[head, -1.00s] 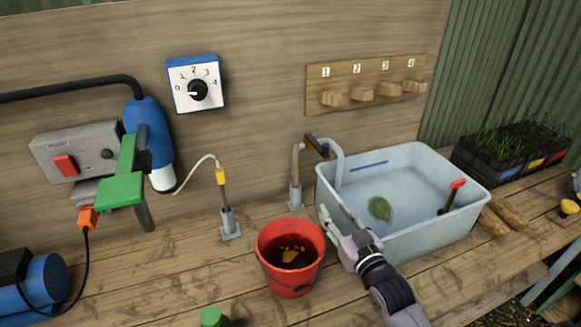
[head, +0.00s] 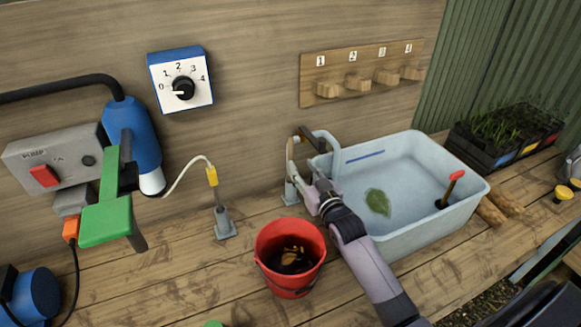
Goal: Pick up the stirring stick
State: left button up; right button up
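A thin wooden stick, which looks like the stirring stick (head: 290,152), stands upright in a small grey holder (head: 291,195) by the back board, left of the basin. My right gripper (head: 303,178) is at the stick, with its fingers apart on the stick's right side and near its lower part. The fingers partly hide the stick and holder, and I cannot see whether they touch it.
A red bucket (head: 263,262) of dark liquid stands just in front. The pale basin (head: 440,232), with a leaf and a red-topped dark peg, is to the right. Bare bench lies left of the bucket.

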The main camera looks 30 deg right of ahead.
aim_at(292, 151)
jog(key=w, duration=0.2)
jog(key=w+p, duration=0.1)
jog(key=w, duration=0.3)
jog(key=shift+d+r+p, duration=0.25)
jog(key=shift+p, duration=0.15)
jog(key=shift+w, duration=0.35)
pick_arm(q)
jog(key=shift+w+r, duration=0.3)
jog(key=shift+r, duration=0.25)
jog(key=shift+w+r, duration=0.25)
jog(key=shift+r, duration=0.25)
pick_arm(e)
jog(key=shift+s, duration=0.1)
jog(key=shift+c, duration=0.7)
pick_arm(q)
jog(key=shift+s, duration=0.1)
pick_arm(e)
grip_shut()
